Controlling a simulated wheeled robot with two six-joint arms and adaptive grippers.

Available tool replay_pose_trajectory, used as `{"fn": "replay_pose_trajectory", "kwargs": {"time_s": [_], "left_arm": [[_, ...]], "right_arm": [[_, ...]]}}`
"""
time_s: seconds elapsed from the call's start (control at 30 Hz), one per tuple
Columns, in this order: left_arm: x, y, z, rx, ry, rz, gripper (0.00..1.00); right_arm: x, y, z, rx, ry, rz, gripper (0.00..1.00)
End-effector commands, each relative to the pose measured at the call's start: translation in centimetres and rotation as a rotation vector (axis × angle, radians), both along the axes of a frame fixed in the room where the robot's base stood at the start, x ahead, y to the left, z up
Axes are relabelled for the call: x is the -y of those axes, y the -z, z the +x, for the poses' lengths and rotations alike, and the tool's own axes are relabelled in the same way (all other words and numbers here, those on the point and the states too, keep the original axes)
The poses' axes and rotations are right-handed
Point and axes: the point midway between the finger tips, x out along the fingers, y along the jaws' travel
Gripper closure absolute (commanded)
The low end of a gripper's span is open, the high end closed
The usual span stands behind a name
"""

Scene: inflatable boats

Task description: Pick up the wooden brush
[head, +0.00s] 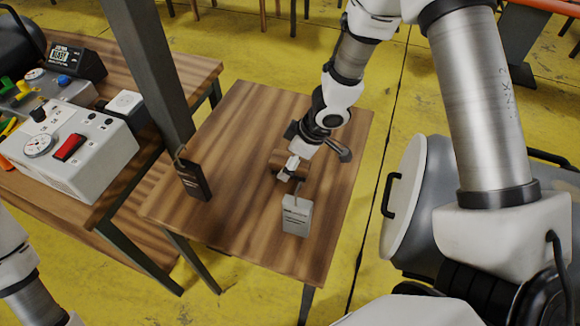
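The wooden brush appears to be the small brown block (279,161) on the small wooden table (240,110), right of its middle. A small pale part shows against it, and its far side is hidden by my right gripper. My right gripper (296,158) reaches down over the table from the upper right and is right at the brown block. Black gripper parts spread to either side of its wrist. The fingertips are too small and covered to tell whether they are closed on the block. My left arm shows only at the lower left edge; its gripper is out of view.
A dark post rises at the table's left. A bench with a control box (85,150) stands left. A large grey drum (440,200) stands right.

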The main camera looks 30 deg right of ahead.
Motion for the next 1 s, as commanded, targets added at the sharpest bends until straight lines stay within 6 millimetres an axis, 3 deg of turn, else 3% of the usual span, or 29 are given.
{"fn": "replay_pose_trajectory", "kwargs": {"time_s": [0.73,0.9,0.93,1.0], "left_arm": [[0.0,0.1,-0.01,0.0,0.0,0.0,0.13],[0.0,0.1,0.0,0.0,0.0,0.0,0.13],[0.0,0.1,0.0,0.0,0.0,0.0,0.13],[0.0,0.11,-0.01,0.0,0.0,0.0,0.13]], "right_arm": [[0.02,0.42,-0.02,0.0,0.0,0.0,0.19],[0.01,0.43,-0.01,0.0,0.0,0.0,0.79],[0.01,0.43,-0.01,0.0,0.0,0.0,0.86],[0.02,0.43,-0.02,0.0,0.0,0.0,0.86]]}}
